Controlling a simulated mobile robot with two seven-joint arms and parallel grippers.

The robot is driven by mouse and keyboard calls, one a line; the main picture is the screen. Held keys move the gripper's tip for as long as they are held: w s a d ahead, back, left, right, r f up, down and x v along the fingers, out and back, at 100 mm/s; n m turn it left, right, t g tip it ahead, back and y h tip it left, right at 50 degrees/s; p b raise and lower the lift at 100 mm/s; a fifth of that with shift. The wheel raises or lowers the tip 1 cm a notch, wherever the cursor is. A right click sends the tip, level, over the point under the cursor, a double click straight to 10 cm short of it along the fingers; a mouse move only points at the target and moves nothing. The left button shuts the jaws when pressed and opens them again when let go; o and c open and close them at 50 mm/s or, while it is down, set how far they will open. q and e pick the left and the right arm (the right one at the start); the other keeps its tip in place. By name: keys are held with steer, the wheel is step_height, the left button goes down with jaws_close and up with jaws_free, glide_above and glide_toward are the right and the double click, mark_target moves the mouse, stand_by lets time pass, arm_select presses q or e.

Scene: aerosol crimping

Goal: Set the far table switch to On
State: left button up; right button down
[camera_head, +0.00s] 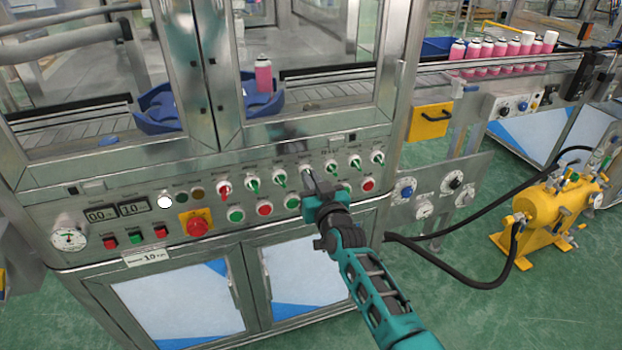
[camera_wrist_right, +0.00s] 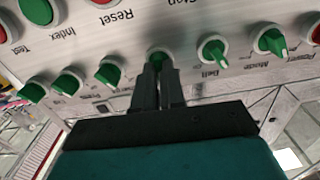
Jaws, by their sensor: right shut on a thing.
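A row of rotary switches runs along the upper part of the steel control panel (camera_head: 110,185). My right gripper (camera_head: 310,172) reaches up to the middle of this row from below, and in the right wrist view (camera_wrist_right: 158,72) its two fingers are closed around a green switch knob (camera_wrist_right: 157,57). The fingers mostly hide the knob, and I cannot read its label or its setting. In the inverted wrist view, the knob labelled Belt (camera_wrist_right: 213,51) is just right of it, with Mode (camera_wrist_right: 270,41) beyond. My left gripper is not in view.
Green and red push buttons, including Reset (camera_wrist_right: 104,3), sit close to the gripped knob. A red emergency stop (camera_head: 197,226) on a yellow plate is farther left. A yellow tank (camera_head: 557,212) with black hoses stands at the right.

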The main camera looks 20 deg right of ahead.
steer(key=m, duration=0.5)
steer(key=shift+d, duration=0.1)
steer(key=shift+f+m, duration=0.1)
steer(key=shift+m, duration=0.2)
stand_by(0.4)
steer(key=c, duration=1.2)
jaws_free()
steer(key=shift+s, duration=0.1)
steer(key=s, duration=0.4)
steer(key=s+p, duration=0.1)
steer(key=s, duration=0.3)
steer(key=s+p, duration=0.1)
steer(key=s, duration=0.3)
steer(key=shift+s+d, duration=0.25)
steer(key=shift+s, duration=0.15)
steer(key=s+f+n+g, duration=0.2)
steer(key=s+f, duration=0.2)
steer(key=s, duration=0.2)
steer(key=s+a+f+n+g+y, duration=0.1)
steer(key=s+f+n+g, duration=0.1)
steer(key=s, duration=0.5)
steer(key=s+f+n+g, duration=0.3)
steer(key=s+f+n, duration=0.1)
steer(key=s+f, duration=0.2)
steer(key=shift+s+a+f, duration=0.2)
steer(key=shift+a+f, duration=0.05)
